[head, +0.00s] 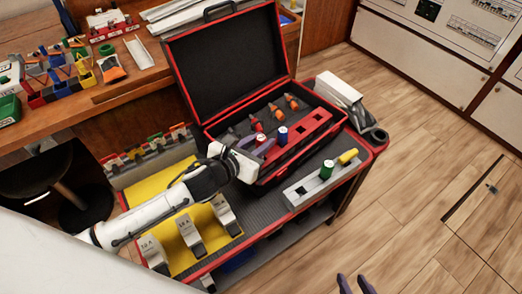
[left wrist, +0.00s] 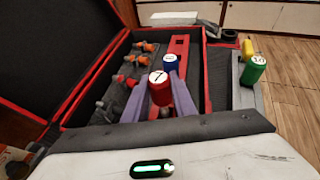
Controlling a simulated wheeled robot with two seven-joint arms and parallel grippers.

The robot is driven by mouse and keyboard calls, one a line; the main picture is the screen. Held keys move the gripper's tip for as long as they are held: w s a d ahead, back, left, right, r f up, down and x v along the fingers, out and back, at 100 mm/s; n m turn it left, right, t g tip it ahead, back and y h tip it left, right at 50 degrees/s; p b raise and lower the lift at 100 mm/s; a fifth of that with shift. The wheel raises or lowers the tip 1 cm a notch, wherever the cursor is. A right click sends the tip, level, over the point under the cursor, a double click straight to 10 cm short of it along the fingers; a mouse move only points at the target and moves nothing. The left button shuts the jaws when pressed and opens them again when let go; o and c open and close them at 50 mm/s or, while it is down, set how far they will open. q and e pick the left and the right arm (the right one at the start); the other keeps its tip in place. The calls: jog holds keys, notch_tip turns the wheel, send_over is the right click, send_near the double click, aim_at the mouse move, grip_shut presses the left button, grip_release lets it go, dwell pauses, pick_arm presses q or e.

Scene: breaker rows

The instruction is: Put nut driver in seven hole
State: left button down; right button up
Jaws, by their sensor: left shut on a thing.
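A red-handled nut driver with a 7 on its white cap (left wrist: 159,90) stands between the purple fingers of my left gripper (head: 264,147). The gripper is shut on it; its red handle also shows in the head view (head: 260,139). A red rail with holes (head: 316,120) lies along the open toolbox, and it also shows in the left wrist view (left wrist: 181,45). A blue nut driver (head: 282,134) stands upright at the rail, just beyond the red one. The red driver's lower end is hidden, so I cannot tell whether it sits in a hole. My right gripper (head: 352,284) is open and empty over the floor.
A grey holder (head: 297,195) in front of the toolbox carries a green driver (head: 326,170) and a yellow one (head: 348,156). Orange-handled tools (head: 291,102) lie in the toolbox. Its black lid (head: 228,65) stands open behind. Grey clamps stand on a yellow mat (head: 180,258).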

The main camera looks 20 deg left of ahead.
pick_arm(q)
notch_tip(320, 180, down, 3)
jog(key=shift+r+b, duration=0.1)
jog(key=shift+b, duration=0.3)
jog(key=c, duration=1.5)
grip_release()
jog(key=shift+o, duration=0.2)
